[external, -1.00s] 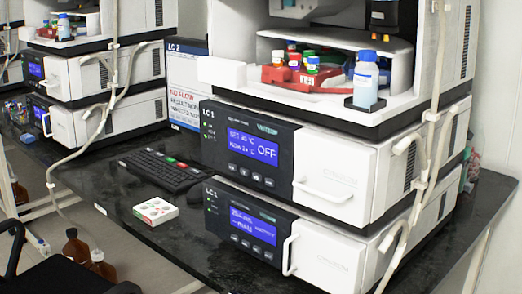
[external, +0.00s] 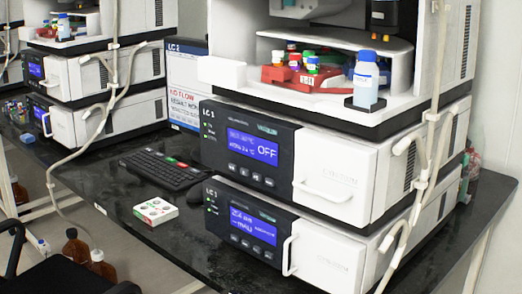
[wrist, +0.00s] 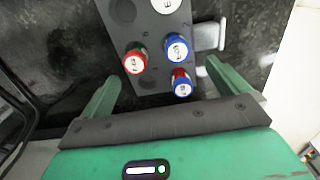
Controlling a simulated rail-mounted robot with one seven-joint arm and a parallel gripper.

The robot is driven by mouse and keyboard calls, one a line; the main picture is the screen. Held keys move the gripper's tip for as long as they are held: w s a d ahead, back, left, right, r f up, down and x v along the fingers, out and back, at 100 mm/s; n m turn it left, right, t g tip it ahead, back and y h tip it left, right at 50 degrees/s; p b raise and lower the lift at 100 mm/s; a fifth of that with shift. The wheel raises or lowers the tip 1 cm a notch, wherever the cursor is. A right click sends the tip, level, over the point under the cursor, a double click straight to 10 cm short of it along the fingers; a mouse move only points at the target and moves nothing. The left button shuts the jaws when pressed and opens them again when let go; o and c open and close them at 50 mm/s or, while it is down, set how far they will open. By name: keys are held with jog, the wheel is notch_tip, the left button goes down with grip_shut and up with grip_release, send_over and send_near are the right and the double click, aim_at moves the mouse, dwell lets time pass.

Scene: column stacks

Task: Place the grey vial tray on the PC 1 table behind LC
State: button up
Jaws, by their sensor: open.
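In the wrist view, the grey vial tray (wrist: 145,24) lies on a black speckled surface. It holds a red-and-green capped vial (wrist: 135,61), a blue-capped vial (wrist: 177,48), a red-and-blue capped vial (wrist: 182,84) and a white-topped one (wrist: 166,5). Some round holes in it look empty. My gripper (wrist: 162,70) is open, its two green fingers on either side of the tray's near end. Nothing is visibly gripped. The tray's far end is cut off by the frame. My arm does not show in the external view, and I cannot identify the grey tray there.
The LC 1 stack (external: 330,190) stands on a black table (external: 190,235). It holds a red vial rack (external: 280,75) and a blue-capped bottle (external: 366,88). A keyboard (external: 165,168) and a white box (external: 156,211) lie in front. Brown bottles (external: 76,249) stand below.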

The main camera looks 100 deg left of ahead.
notch_tip(320, 180, up, 11)
jog(key=p, duration=0.3)
jog(key=shift+p, duration=0.4)
